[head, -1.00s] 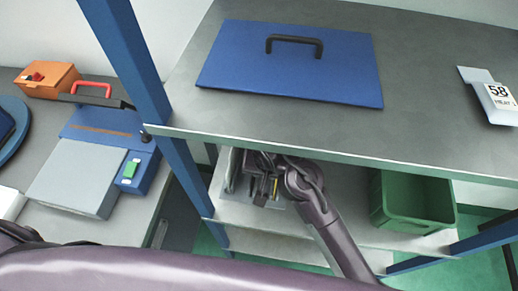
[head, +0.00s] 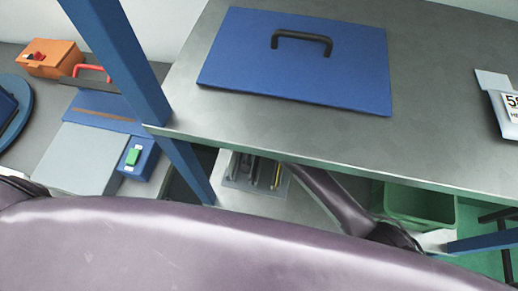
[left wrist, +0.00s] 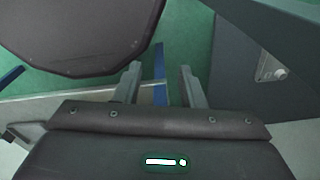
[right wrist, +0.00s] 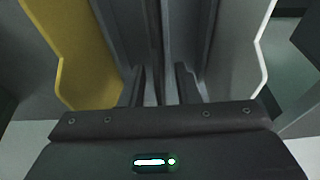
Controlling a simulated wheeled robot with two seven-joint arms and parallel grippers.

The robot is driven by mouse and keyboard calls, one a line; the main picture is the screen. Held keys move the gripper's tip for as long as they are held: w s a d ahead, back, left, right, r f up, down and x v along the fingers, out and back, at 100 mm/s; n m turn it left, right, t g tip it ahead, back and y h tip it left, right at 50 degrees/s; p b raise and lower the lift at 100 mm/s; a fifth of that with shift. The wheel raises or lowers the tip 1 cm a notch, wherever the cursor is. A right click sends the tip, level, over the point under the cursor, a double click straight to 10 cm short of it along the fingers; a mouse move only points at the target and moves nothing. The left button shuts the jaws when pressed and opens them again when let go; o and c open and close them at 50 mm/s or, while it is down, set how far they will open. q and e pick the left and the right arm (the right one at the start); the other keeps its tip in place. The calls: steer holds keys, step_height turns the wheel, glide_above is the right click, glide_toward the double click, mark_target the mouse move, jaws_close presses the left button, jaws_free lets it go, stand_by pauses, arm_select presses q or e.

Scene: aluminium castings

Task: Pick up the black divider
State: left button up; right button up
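A grey rack (head: 240,184) with several upright dividers stands on the lower shelf in the head view, partly under the worktop edge. In the right wrist view my right gripper (right wrist: 160,82) is among the upright panels, its fingers apart. A thin dark panel (right wrist: 154,45), seemingly the black divider, stands between or just beyond the fingers; I cannot tell whether either finger touches it. A yellow divider (right wrist: 78,55) is to the left and a pale-edged one (right wrist: 258,50) to the right. The head view hides my right gripper under the worktop. My left gripper (left wrist: 159,75) is open and empty.
The grey worktop (head: 440,140) overhangs the lower shelf (head: 300,208) and carries a blue lid (head: 300,75) with a black handle. A green crate (head: 420,205) sits to the right below. A blue post (head: 120,60) stands left of the rack.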

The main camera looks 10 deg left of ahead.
jaws_close()
stand_by(0.5)
